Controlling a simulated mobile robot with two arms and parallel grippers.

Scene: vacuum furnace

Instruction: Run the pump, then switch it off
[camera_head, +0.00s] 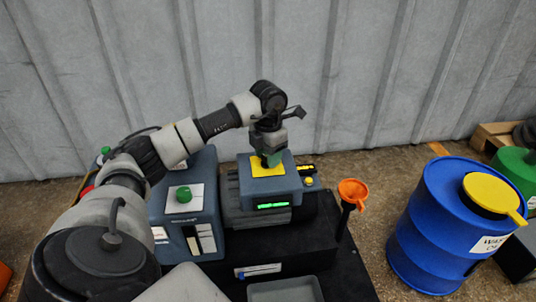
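The pump unit (240,202) is a dark ribbed machine on a black bench. The gripper hides the middle of the plate, and contact cannot be told. Its finger gap does not show clearly. A blue-grey cabinet (190,222) left of the pump has a green round button (183,194) on a white plate. My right gripper is not in view.
A small yellow button (309,181) is right of the control box. An orange funnel (352,189) stands at the bench's right edge. A blue drum (430,225) with a yellow lid stands on the floor at right. A grey tray (286,291) lies at the front.

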